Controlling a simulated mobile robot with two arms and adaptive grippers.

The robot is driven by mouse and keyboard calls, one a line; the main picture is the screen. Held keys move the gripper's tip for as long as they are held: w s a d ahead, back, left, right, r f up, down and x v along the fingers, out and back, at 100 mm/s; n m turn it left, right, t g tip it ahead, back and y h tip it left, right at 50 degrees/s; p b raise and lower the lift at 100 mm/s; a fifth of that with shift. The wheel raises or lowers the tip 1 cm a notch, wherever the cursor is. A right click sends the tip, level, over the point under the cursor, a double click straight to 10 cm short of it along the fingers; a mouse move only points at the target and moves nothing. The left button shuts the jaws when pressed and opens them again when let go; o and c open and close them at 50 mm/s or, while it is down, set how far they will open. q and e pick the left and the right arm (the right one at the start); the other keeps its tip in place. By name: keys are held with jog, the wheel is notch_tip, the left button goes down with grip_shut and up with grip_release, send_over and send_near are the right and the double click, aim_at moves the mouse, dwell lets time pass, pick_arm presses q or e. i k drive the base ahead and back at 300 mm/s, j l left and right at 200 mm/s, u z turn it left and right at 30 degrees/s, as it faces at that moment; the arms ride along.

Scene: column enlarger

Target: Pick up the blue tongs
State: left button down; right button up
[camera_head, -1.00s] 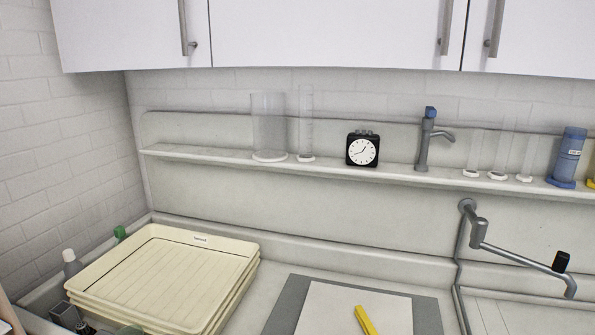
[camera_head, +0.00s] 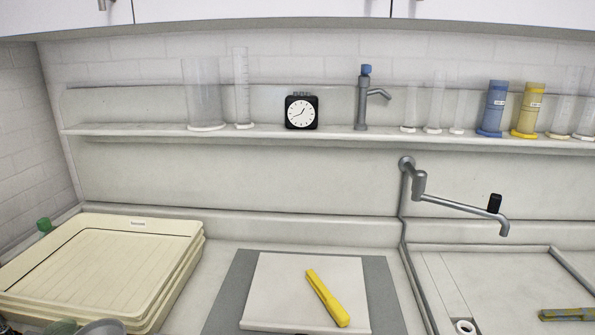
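I see no clearly blue tongs in the head view. A yellow tongs-like object (camera_head: 327,298) lies slanted on a white board (camera_head: 275,280) at the bottom middle. A second slim object (camera_head: 567,314), olive-yellow with some blue-grey, lies in the sink at the lower right edge. It is partly cut off, and I cannot tell what it is. Neither of my grippers is in view.
Stacked cream trays (camera_head: 190,222) stand at the left, with bottle tops near them. A grey tap arm (camera_head: 455,203) reaches over the sink (camera_head: 440,280). The shelf (camera_head: 350,136) holds a black clock (camera_head: 301,112), clear cylinders, a blue cylinder (camera_head: 493,108) and a yellow one (camera_head: 528,110).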

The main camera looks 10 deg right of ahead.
aim_at(586, 314)
jog(key=z, duration=2)
jog(key=u, duration=0.6)
jog(key=i+l+u, duration=0.1)
jog(key=l+u, duration=1)
jog(key=i+j, duration=0.05)
jog(key=j, duration=0.05)
